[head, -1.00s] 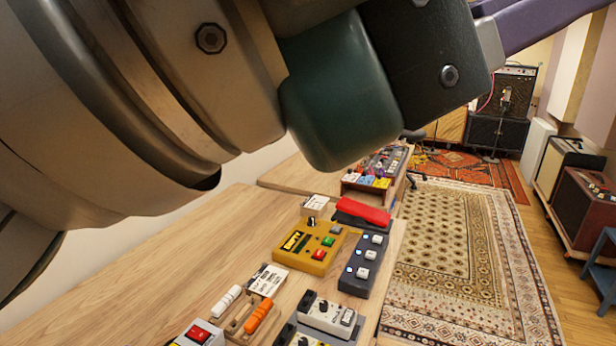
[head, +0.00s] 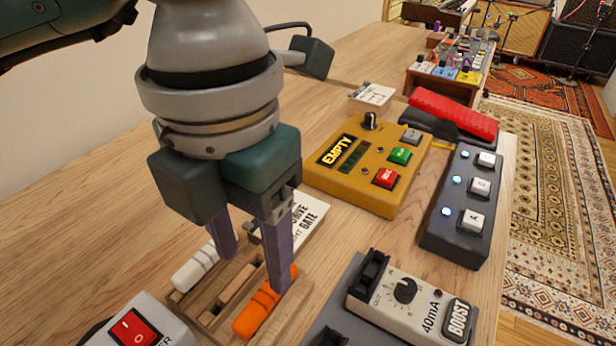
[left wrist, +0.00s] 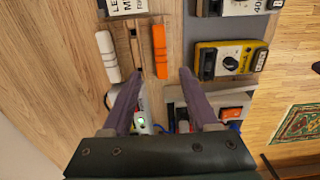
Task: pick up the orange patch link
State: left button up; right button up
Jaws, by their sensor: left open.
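The orange patch link (head: 256,316) lies in a wooden holder (head: 206,318) on the table, beside a white link (head: 196,266). In the left wrist view the orange link (left wrist: 160,50) shows whole, just beyond the gap between my fingers. My left gripper (head: 252,270) points down over the holder, open and empty. Its right finger hides part of the orange link's far end in the head view. Both fingers also show in the left wrist view (left wrist: 159,75). I cannot tell whether a finger touches the link. My right gripper is out of view.
A yellow pedal (head: 335,186) marked EMPTY stands behind the holder. A grey three-switch pedal (head: 448,232), a red-topped treadle (head: 452,112) and a BOOST pedal (head: 402,296) stand to the right. A red-switch power box (head: 137,326) is at front left. Bare wood lies left.

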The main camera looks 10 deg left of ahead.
aim_at(266, 293)
pick_arm(q)
jog(key=shift+f, duration=0.6)
jog(key=shift+w+d+f, duration=0.1)
jog(key=shift+w+f, duration=0.05)
jog(key=shift+f, duration=1.25)
jog(key=shift+w+d+f, duration=0.1)
jog(key=shift+w+f, duration=0.05)
jog(key=shift+f, duration=1.2)
jog(key=shift+f+b, duration=0.25)
jog(key=shift+b, duration=0.2)
jog(key=shift+c, duration=0.2)
grip_shut()
